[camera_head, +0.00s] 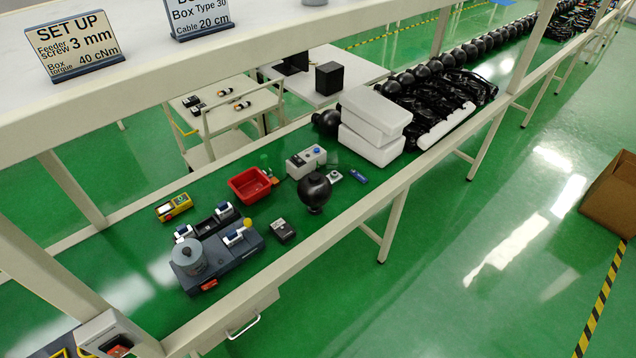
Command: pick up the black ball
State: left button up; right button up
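A black ball (315,190) stands on the green worktop of the bench, near its front edge. It is round and glossy with a narrower neck-like part at the bottom. A red tray (250,185) is to its left, and a white box-shaped device (306,162) is just behind it. More black balls stand in a long row (450,58) toward the back right, and one (327,121) lies beside the white foam blocks. Neither of my grippers is in view.
Stacked white foam blocks (374,125) and black bagged items (440,92) fill the bench farther right. A grey fixture (215,255) stands at the front left. The bench's frame and upper shelf (300,40) run above the worktop. A cardboard box (612,195) is on the floor at right.

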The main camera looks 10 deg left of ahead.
aim_at(314, 189)
jog(key=u, duration=0.65)
jog(key=i, duration=0.8)
jog(key=u, duration=0.75)
